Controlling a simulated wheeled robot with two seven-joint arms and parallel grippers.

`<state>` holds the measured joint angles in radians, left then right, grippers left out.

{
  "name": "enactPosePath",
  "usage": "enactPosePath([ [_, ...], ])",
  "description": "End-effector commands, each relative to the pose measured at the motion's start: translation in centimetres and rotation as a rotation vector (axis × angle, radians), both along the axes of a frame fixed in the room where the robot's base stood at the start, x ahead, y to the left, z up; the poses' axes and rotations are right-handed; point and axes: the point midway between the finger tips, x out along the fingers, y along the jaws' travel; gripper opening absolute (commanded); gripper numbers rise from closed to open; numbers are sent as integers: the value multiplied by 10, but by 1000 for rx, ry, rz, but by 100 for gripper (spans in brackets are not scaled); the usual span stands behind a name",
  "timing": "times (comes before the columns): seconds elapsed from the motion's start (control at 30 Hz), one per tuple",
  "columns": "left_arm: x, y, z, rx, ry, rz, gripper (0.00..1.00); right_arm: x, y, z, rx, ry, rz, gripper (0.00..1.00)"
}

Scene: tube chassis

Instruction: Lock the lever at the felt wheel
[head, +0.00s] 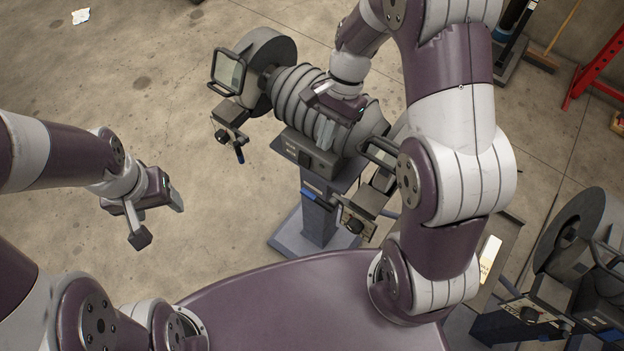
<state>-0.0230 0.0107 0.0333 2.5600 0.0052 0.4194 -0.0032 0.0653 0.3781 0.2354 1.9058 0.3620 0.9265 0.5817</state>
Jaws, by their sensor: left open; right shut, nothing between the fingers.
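A grey bench grinder (298,90) stands on a pedestal in the middle of the head view. A large grey wheel (268,50), which may be the felt wheel, is at its left end behind an eye shield. A small lever with a dark blue handle (240,155) hangs below the tool rest on that side. A second lever with a blue handle (313,198) is at the right-hand rest. My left gripper (160,220) is open and empty, left of the grinder and apart from it. My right gripper (325,132) is shut and empty over the grinder body; contact is unclear.
The right-hand eye shield (380,152) and tool rest (366,197) lie beside my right arm, which hides part of that side. Another machine with a wheel (565,230) stands at lower right. A red frame (598,65) is at upper right. The floor at left is clear.

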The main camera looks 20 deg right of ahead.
Motion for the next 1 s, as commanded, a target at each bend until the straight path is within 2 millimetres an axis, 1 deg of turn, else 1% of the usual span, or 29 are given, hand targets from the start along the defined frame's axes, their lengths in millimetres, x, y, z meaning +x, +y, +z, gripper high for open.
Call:
enactPosePath([
  [0.17, 0, 0, 4, 0, 0, 0, 65, -9, 10, -29, 1, 7, 2, 0],
  [0.4, 0, 0, 8, 0, 0, 0, 65, -22, 25, -78, 0, 7, 2, 0],
  [0.6, 0, 0, 11, 0, 0, 0, 65, -29, 35, -108, -1, 4, 2, 0],
  [0.7, 0, 0, 12, 0, 0, 0, 65, -31, 38, -117, 0, 3, 1, 0],
  [0.8, 0, 0, 12, 0, 0, 0, 65, -32, 39, -122, -1, 1, 2, 0],
  [1.0, 0, 0, 12, 0, 0, 0, 65, -32, 39, -123, -1, 0, 1, 0],
])
